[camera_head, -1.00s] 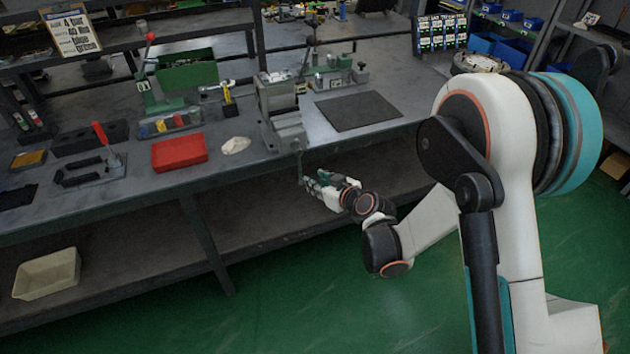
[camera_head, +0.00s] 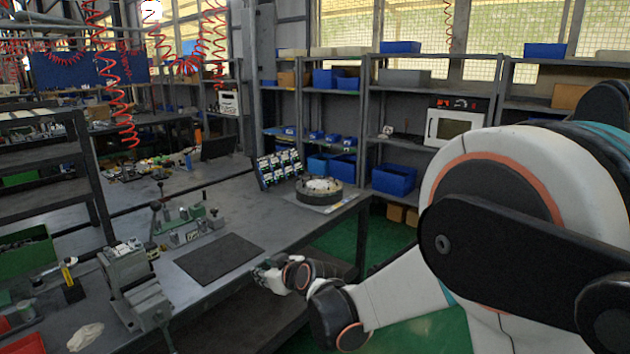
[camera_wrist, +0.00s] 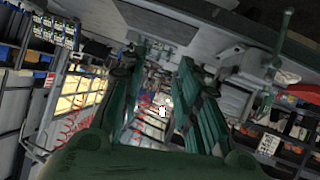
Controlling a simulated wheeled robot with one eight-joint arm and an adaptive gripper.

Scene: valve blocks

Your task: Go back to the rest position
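My gripper (camera_head: 268,277) is at the front edge of the workbench (camera_head: 225,205), near the black mat's front right corner. In the wrist view, its two green fingers (camera_wrist: 160,75) stand apart with a gap between them. I see nothing held in the gap. The camera's view between the fingers is of the distant room and red coiled hoses. In the head view the fingertips are small, and my arm reaches to them from the right.
A grey vise (camera_head: 135,285) and a black mat (camera_head: 220,257) are on the bench. A round fixture (camera_head: 319,191) sits at its far right end. Shelves with blue bins (camera_head: 393,180) stand behind. Green floor (camera_head: 345,232) shows between the bench and the shelves.

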